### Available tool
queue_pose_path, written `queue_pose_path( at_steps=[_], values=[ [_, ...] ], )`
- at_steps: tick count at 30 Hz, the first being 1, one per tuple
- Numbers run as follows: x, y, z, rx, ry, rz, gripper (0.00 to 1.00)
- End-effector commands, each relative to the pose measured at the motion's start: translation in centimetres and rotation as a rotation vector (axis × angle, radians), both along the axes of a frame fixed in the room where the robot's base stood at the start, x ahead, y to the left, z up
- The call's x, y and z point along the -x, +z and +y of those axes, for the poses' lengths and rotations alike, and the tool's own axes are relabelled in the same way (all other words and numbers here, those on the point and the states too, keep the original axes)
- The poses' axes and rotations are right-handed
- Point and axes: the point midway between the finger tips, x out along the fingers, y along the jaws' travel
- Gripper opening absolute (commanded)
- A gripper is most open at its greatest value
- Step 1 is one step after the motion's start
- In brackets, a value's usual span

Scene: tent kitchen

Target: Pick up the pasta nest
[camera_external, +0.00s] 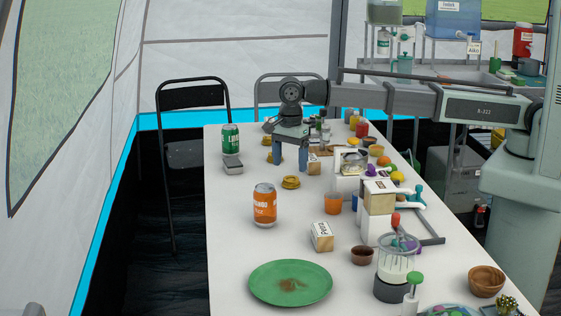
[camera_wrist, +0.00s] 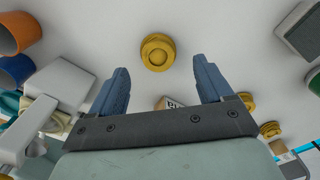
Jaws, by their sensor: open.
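A yellow, coiled pasta nest (camera_external: 291,182) lies on the white table just in front of my gripper. In the wrist view a pasta nest (camera_wrist: 157,52) shows near the top middle, between and slightly beyond the fingertips. My gripper (camera_external: 290,170) points down over the table with its two blue fingers apart. In the wrist view my gripper (camera_wrist: 160,66) is open, with nothing held between the fingers. Two more nests (camera_wrist: 246,101) (camera_wrist: 270,129) lie to the right of the fingers; one also shows behind my gripper (camera_external: 275,157), partly hidden by a finger.
An orange can (camera_external: 265,205), a green can (camera_external: 231,139) and a grey tin (camera_external: 232,163) stand on the left side. An orange cup (camera_external: 333,203) and a crowded row of kitchen items stand to the right. A green plate (camera_external: 262,287) lies at the front.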

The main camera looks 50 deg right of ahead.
Motion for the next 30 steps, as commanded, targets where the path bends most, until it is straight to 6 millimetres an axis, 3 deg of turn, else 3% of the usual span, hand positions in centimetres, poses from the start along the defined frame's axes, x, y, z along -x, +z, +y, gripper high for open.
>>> queue_pose_path(
  at_steps=[9, 18, 30],
  values=[
    [0.3, -3.9, -0.3, 0.001, 0.0, 0.002, 0.8],
    [0.3, -4.3, -0.3, 0.0, 0.0, 0.0, 0.79],
    [0.3, -4.3, -0.3, 0.0, 0.0, 0.0, 0.4]
  ],
)
